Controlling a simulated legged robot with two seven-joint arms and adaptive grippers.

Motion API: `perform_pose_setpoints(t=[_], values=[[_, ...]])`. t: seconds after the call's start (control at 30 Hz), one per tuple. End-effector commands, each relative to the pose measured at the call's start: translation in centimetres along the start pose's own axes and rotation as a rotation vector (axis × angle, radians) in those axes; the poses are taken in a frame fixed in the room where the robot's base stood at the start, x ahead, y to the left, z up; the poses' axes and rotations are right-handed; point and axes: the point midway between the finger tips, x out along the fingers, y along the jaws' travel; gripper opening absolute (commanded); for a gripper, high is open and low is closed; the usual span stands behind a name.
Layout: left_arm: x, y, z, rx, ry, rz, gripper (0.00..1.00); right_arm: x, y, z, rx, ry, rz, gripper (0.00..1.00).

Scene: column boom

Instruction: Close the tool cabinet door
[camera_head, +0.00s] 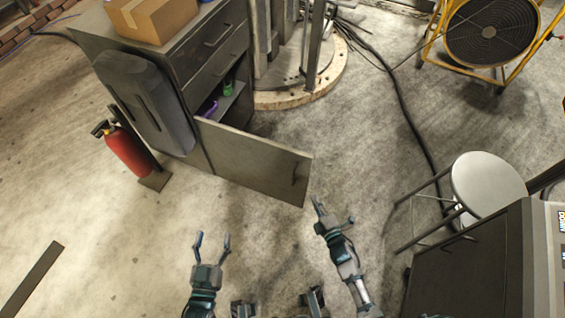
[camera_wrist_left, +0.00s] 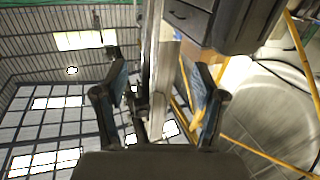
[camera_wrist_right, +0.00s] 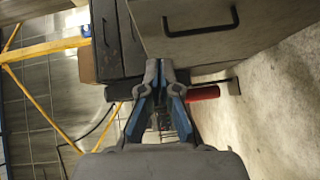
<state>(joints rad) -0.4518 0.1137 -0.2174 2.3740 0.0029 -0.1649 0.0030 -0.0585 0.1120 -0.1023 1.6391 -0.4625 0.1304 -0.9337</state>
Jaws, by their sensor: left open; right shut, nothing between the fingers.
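The grey tool cabinet (camera_head: 165,62) stands at the upper left in the head view. Its door (camera_head: 255,163) is swung wide open toward the right, with a dark handle (camera_head: 295,172) near its free end. Green and purple items show inside. My right gripper (camera_head: 317,202) is shut and empty, just below the door's free end; I cannot tell whether it touches. In the right wrist view the door (camera_wrist_right: 265,45) with its handle (camera_wrist_right: 200,22) is close above the shut fingers (camera_wrist_right: 158,70). My left gripper (camera_head: 212,238) is open and empty over the floor, below the door.
A red fire extinguisher (camera_head: 127,152) stands left of the cabinet. A cardboard box (camera_head: 152,18) sits on top. A round column base (camera_head: 300,92) is behind the door. A stool (camera_head: 487,183) and a dark cabinet (camera_head: 470,262) stand at right. A yellow-framed fan (camera_head: 488,32) is farther back.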

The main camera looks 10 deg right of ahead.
Motion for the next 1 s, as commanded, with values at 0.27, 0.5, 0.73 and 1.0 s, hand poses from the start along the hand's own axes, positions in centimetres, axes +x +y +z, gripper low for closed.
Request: perform_pose_setpoints(t=[0.27,0.5,0.73,1.0], values=[[-0.3,0.6,-4.0,-0.008,0.170,0.006,0.70,3.1,1.7,-0.5,-0.105,0.044,0.082,0.00],[-0.9,0.7,-6.2,-0.023,0.360,0.014,0.70,8.2,1.8,-0.8,-0.105,0.043,0.077,0.00],[-2.3,1.0,-8.4,-0.035,0.551,0.019,0.70,12.0,2.1,0.2,-0.106,0.042,0.074,0.00],[-3.3,1.3,-9.7,-0.041,0.659,0.022,0.70,13.6,2.6,1.8,-0.100,0.041,0.075,0.00]])
